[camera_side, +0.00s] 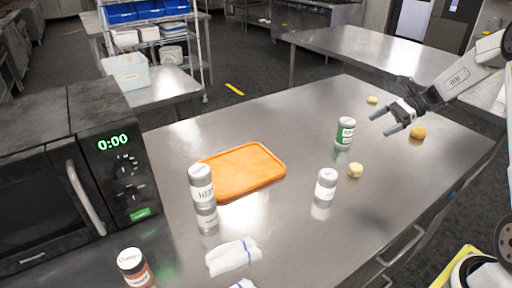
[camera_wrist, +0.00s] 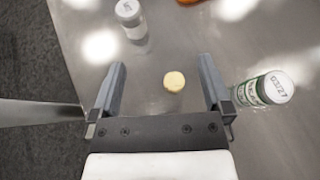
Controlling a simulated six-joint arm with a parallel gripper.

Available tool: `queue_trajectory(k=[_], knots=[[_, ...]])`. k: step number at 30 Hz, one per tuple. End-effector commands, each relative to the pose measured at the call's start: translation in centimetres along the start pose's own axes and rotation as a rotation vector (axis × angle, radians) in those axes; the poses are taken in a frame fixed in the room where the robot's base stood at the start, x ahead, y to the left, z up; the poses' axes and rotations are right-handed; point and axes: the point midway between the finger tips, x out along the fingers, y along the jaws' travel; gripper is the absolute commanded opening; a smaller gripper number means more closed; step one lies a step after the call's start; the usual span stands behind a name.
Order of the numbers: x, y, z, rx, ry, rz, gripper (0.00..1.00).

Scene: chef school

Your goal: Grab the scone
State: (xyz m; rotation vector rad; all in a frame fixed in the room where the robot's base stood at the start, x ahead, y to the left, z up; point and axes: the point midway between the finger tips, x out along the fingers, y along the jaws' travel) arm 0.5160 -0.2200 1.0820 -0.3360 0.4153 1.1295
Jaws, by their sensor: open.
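Three small round pieces lie on the steel table, and I cannot tell for sure which is the scone. In the side view, a pale round piece (camera_side: 355,170) lies between two shakers, a golden piece (camera_side: 417,132) lies at the right, and a small yellowish piece (camera_side: 372,100) lies farther back. My gripper (camera_side: 384,121) is open and empty above the table. In the wrist view, a pale round piece (camera_wrist: 174,81) appears between and beyond my open fingers, apart from them and lower down. It looks like the piece between the shakers.
A green-labelled shaker (camera_side: 345,130) stands near; it also shows beside my right finger in the wrist view (camera_wrist: 265,90). A white-topped shaker (camera_side: 326,185), orange tray (camera_side: 243,171), taller shakers (camera_side: 202,195), white cloth (camera_side: 233,256) and microwave (camera_side: 70,165) lie to the left.

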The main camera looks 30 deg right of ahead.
Motion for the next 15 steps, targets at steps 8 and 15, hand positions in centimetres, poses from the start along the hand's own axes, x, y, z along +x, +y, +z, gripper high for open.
queue_trajectory(k=[8,15], knots=[[-1.6,-1.1,-3.4,0.098,-0.115,-0.072,1.00],[1.1,-0.8,-8.2,0.096,-0.112,-0.071,1.00]])
